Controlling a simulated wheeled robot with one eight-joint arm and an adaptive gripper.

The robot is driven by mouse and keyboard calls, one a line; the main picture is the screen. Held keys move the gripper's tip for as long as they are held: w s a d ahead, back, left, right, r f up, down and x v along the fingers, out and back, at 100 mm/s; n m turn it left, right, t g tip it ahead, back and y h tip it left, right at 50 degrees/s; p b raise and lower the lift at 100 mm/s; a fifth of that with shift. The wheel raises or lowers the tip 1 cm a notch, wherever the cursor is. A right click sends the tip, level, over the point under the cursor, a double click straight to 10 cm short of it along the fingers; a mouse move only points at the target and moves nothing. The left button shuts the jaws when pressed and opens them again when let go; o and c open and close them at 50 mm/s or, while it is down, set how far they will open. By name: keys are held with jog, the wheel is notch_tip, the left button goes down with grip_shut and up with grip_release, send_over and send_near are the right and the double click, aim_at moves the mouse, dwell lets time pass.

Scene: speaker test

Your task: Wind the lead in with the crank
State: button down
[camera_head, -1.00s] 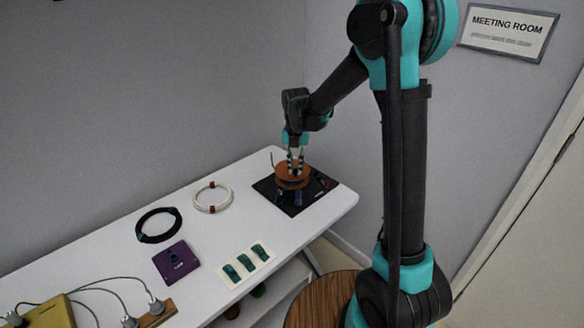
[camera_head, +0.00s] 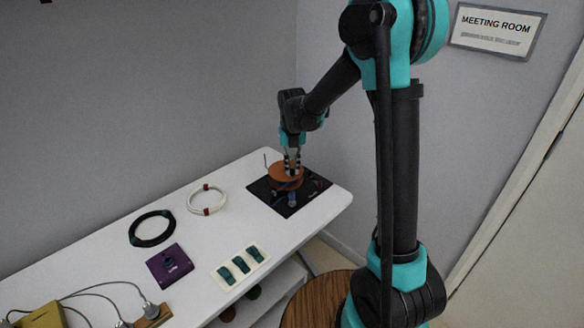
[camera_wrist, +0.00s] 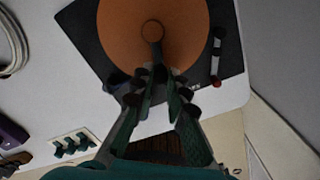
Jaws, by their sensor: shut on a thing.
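The reel, an orange-brown round drum (camera_head: 284,183), stands on a black square base (camera_head: 266,196) at the far right end of the white table. The wrist view shows the drum's flat top (camera_wrist: 120,28) with a small round hub (camera_wrist: 152,31). My gripper (camera_head: 292,170) points down at the drum's top from above. In the wrist view my gripper (camera_wrist: 158,76) is closed near the drum's near edge on a small dark piece, apparently the crank's handle, mostly hidden by the fingers. A blue piece (camera_head: 292,199) shows below the drum; I cannot tell if it is the lead.
A white cable coil (camera_head: 207,200), a black coil (camera_head: 152,228), a purple box (camera_head: 169,265) and a white plate with green switches (camera_head: 240,266) lie left of the base. A yellow box (camera_head: 42,317) with grey cables is nearer. A round wooden top (camera_head: 318,302) stands below.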

jog(key=c, duration=1.5)
grip_release()
jog(key=shift+r, duration=0.1)
notch_tip(320, 180, up, 12)
